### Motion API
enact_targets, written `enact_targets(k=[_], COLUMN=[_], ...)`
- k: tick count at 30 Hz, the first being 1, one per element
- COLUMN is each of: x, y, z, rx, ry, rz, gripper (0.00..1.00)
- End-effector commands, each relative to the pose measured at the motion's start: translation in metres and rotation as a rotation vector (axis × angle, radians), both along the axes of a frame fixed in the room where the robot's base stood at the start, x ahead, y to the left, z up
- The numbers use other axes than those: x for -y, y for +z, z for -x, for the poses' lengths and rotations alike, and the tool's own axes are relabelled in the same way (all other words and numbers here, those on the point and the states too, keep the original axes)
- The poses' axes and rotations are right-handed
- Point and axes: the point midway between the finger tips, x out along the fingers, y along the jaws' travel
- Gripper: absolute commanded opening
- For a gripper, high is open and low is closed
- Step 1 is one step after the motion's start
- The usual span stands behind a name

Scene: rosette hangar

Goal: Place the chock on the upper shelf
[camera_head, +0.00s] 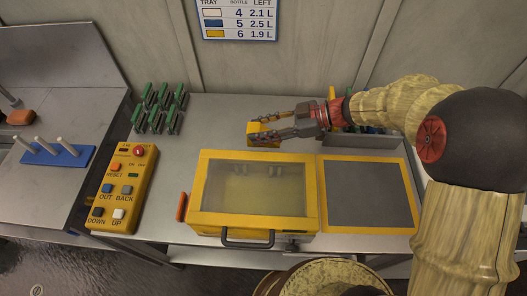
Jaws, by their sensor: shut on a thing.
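My gripper (256,127) reaches in from the right over the back of the workbench. It is shut on a small yellow block (262,128), which looks like the chock. The block sits between the two fingers, partly hidden by the near finger, just behind the yellow-framed box. I cannot tell whether it touches the bench top. The bench top (215,120) is a grey surface, with a lower ledge (205,259) below its front edge. I cannot tell which surface is the upper shelf.
A yellow box with a clear lid (254,187) and black handle stands in front of my gripper. A grey yellow-edged panel (367,194) lies right of it. A button panel (124,188) and green-topped holders (160,108) are left. A grey bin (375,141) stands behind my arm.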

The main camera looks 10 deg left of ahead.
Motion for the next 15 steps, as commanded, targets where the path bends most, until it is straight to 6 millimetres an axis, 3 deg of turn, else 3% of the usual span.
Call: enact_targets(k=[6,15], x=[0.0,0.0], y=[-0.042,-0.066], z=[0.0,0.0], rx=[-0.003,-0.001], ry=[-0.001,0.0], rz=[0.001,0.0], gripper=[0.03,0.03])
